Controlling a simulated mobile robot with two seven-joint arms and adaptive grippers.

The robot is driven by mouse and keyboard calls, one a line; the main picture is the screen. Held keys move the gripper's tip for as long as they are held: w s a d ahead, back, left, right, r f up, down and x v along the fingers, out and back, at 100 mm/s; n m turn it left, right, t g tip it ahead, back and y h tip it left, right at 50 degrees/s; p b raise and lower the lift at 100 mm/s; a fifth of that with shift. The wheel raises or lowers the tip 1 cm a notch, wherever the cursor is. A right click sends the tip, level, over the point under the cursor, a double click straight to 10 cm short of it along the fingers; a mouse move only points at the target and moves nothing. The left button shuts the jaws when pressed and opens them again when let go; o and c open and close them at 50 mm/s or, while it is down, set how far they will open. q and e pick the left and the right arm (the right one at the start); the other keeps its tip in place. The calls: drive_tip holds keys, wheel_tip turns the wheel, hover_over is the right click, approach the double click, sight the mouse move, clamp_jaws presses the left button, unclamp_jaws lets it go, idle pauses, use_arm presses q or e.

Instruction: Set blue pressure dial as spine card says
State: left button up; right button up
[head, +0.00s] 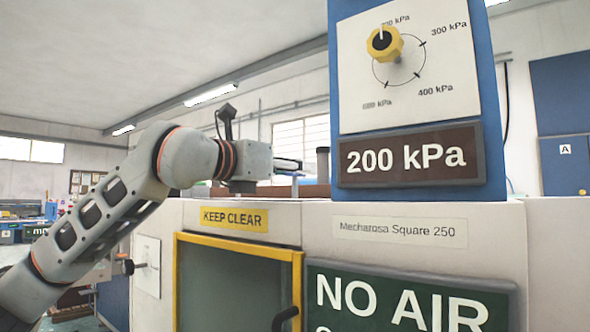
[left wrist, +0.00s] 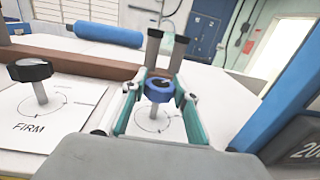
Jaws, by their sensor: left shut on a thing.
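The blue dial (left wrist: 160,90) stands on a post above a white plate (left wrist: 155,126) with a printed circle, in the left wrist view. My left gripper (left wrist: 166,62) has its green fingers on either side of the dial and is shut on it. The dial's scale labels are too small or hidden to read. I cannot make out a spine card in either view. My right gripper is not in view.
A yellow dial (head: 384,43) with a kPa scale is on the blue panel, above a "200 kPa" sign (head: 406,157). A black knob (left wrist: 30,70) on a "FIRM" plate stands left of the gripper. A blue roll (left wrist: 108,35) lies behind.

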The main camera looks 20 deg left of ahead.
use_arm(q)
drive_tip(key=shift+r+m+g+h+p, duration=0.1)
drive_tip(key=shift+m+g+h+p, duration=0.5)
drive_tip(key=shift+h, duration=0.4)
drive_tip(key=m+g+h+p, duration=0.2)
drive_tip(key=h, duration=0.1)
drive_tip(key=shift+a+r+m, duration=0.1)
drive_tip(key=shift+r+m, duration=0.05)
drive_tip(key=shift+m, duration=0.15)
drive_tip(key=shift+m+g+h+p, duration=0.6)
drive_tip(key=shift+g+h+p, duration=0.1)
drive_tip(key=shift+p, duration=0.4)
drive_tip(key=shift+m+g+h+p, duration=0.4)
drive_tip(key=shift+g+p, duration=0.1)
drive_tip(key=shift+p, duration=0.15)
drive_tip(key=shift+f+m+g+h+p, duration=0.25)
drive_tip(key=shift+m+g+h+p, duration=0.05)
drive_tip(key=shift+p, duration=0.05)
drive_tip(key=o, duration=1.2)
drive_tip(key=shift+c, duration=0.2)
